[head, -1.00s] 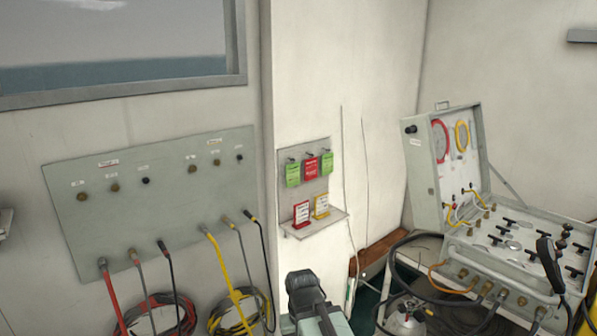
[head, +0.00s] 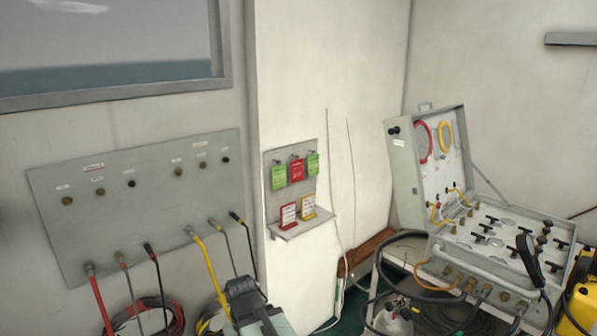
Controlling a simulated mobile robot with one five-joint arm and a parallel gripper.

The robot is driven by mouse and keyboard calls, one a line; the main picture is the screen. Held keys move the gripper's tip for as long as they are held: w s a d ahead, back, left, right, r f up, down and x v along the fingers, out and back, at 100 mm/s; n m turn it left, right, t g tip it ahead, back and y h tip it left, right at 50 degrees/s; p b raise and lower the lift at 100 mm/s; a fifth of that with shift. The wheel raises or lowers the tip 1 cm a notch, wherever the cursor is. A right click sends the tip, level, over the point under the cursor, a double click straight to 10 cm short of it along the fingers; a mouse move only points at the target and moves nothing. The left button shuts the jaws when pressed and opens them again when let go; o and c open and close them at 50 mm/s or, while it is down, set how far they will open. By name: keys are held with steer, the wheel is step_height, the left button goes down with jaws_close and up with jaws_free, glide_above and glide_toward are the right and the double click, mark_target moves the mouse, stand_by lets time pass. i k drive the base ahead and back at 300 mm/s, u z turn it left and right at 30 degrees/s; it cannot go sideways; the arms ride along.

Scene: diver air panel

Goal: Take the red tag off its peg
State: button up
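The red tag (head: 297,170) hangs on a small grey board (head: 309,187) on the white wall, in the middle of a row between a left green tag (head: 278,176) and a right green tag (head: 313,164). Short dark pegs show at the tops of the tags. A dark part of my arm (head: 245,297) shows at the bottom edge, below and left of the board and well apart from the red tag. My gripper's fingers cannot be made out.
A hose panel (head: 140,205) is at left. An open air-panel case (head: 480,240) stands at right, with hoses around it.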

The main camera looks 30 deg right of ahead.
mark_target(297, 166)
steer(key=i, duration=0.95)
